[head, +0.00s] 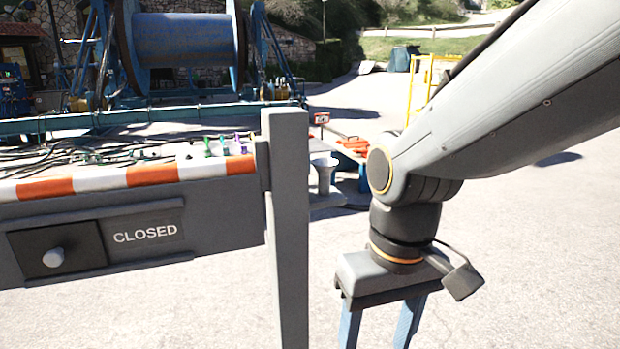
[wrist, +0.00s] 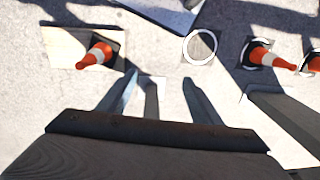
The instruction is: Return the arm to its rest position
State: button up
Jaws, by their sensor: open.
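My gripper (head: 380,326) hangs from my arm at the right of the head view, just right of a grey post. Its two blue fingers point down and are apart, with nothing between them. The fingertips run out of the bottom of the head view. In the wrist view my gripper (wrist: 156,85) shows both fingers spread above pale paved ground, and I see no object held.
A grey barrier with an orange-white stripe (head: 150,174), a knob and a "CLOSED" sign (head: 145,232) ends at the grey post (head: 288,230). A blue cable reel (head: 190,45) stands behind. Open pavement (head: 530,260) lies right.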

jog(key=d+r+m+p, duration=0.3)
jog(key=d+r+p, duration=0.7)
jog(key=p, duration=1.1)
notch_tip(320, 180, up, 2)
jog(key=shift+r+h, duration=0.1)
jog(key=shift+h, duration=0.2)
